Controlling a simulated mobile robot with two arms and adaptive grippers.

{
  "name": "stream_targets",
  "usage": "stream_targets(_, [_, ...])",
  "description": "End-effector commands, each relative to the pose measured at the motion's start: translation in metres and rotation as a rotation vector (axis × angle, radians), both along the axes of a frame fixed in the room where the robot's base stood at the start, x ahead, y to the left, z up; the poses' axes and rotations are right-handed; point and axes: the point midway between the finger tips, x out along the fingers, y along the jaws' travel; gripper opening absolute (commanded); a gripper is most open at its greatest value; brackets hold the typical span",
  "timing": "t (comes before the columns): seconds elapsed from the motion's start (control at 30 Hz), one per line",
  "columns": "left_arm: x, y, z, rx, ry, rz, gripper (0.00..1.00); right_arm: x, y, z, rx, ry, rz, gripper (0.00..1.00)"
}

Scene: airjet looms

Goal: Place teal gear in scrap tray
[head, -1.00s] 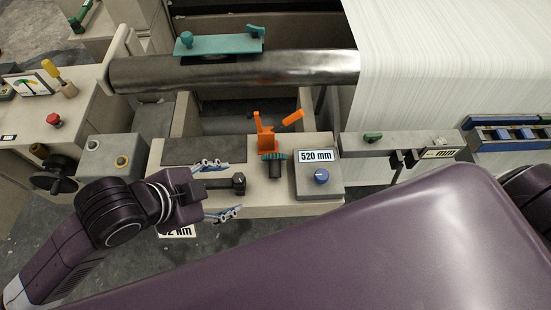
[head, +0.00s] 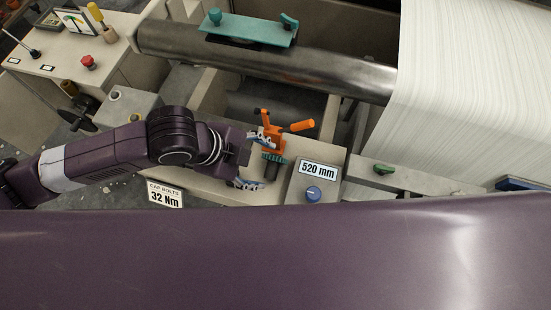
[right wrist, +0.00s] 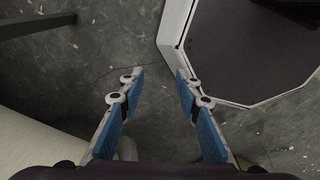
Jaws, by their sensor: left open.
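In the right wrist view my right gripper (right wrist: 160,84) is open and empty above the grey floor. I cannot identify a scrap tray for certain.
A grey box with a blue knob and a "520 mm" label (head: 318,170) stands right of the gear. A thick metal roller (head: 330,72) crosses behind. A white-edged container or frame with a dark inside (right wrist: 245,55) shows in the right wrist view.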

Motion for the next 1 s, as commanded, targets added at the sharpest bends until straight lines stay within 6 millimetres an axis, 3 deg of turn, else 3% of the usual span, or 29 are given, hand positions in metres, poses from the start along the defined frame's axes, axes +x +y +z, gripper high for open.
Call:
stream_targets(0.07, [0.003,-0.004,-0.007,0.001,0.002,0.000,0.59,-0.005,0.011,0.005,0.013,0.006,0.002,0.31])
stream_targets(0.17, [0.008,-0.010,-0.019,0.001,0.002,0.000,0.59,-0.006,0.012,0.009,0.014,0.007,0.003,0.31])
stream_targets(0.33, [0.012,-0.018,-0.037,0.000,0.000,0.000,0.59,-0.004,-0.006,0.011,-0.007,0.006,0.004,0.31])
stream_targets(0.6, [0.012,-0.020,-0.040,-0.001,-0.001,-0.001,0.59,0.000,-0.019,0.011,-0.022,0.000,-0.001,0.31])
stream_targets(1.0, [0.012,-0.019,-0.039,-0.001,-0.002,0.000,0.16,0.000,0.001,0.011,0.001,0.001,-0.002,0.31])
